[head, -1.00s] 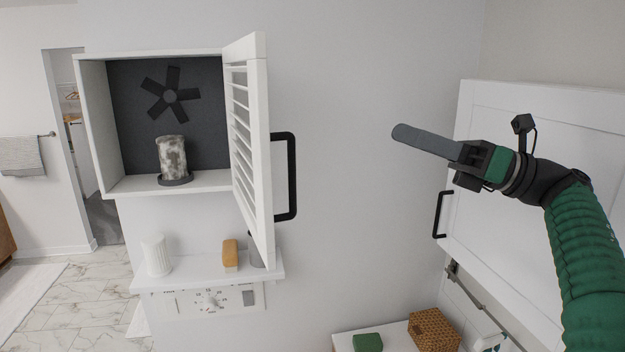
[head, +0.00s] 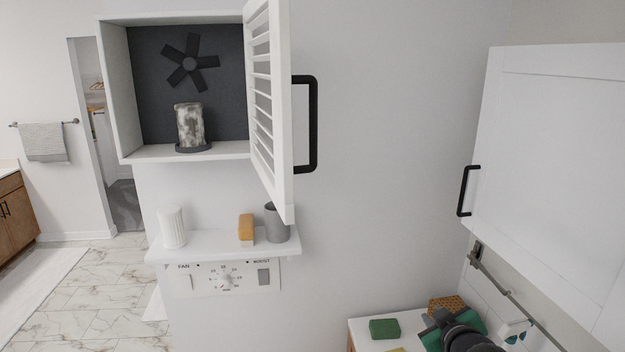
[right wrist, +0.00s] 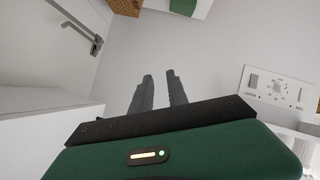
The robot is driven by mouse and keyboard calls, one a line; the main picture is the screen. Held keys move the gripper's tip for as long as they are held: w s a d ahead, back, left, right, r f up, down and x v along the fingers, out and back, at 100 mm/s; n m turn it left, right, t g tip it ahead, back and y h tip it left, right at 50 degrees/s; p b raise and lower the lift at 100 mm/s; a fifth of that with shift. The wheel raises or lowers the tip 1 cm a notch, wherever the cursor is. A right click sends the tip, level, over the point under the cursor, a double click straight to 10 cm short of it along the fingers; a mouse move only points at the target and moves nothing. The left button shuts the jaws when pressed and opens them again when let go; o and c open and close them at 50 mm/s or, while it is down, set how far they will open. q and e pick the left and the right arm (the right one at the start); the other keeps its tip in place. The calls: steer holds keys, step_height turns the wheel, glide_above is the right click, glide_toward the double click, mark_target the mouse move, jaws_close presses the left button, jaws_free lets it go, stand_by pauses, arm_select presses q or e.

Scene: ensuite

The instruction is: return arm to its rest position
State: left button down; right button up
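My right gripper (head: 448,328) is low at the bottom right of the head view, in front of the white counter, with its dark wrist cut off by the frame's lower edge. Its fingertips are hard to make out there. In the right wrist view its two grey fingers (right wrist: 160,88) stand apart with nothing between them, so it is open and empty. My left arm and gripper are not in view.
A wall cabinet's louvered door (head: 268,110) stands open above a shelf (head: 200,250). A white cabinet door (head: 550,150) juts out at the right. A wicker basket (head: 447,303) and a green block (head: 384,328) sit on the counter (head: 365,345) close to my right gripper.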

steer(key=s+a+f+m+g, duration=0.1)
steer(key=s+a+f+g, duration=0.1)
steer(key=s+f, duration=0.5)
steer(key=s+a+f+m+g+b, duration=0.1)
steer(key=s+a+f+m+g, duration=0.1)
steer(key=s+f+g, duration=0.2)
steer(key=s+a+f+m+g+y+b, duration=0.1)
steer(key=s+a+f+m+g, duration=0.1)
steer(key=s+f, duration=0.8)
steer(key=s+g, duration=0.1)
steer(key=s, duration=0.4)
steer(key=shift+s+a+f+g, duration=0.25)
steer(key=shift+a+g, duration=0.1)
steer(key=shift+g, duration=0.05)
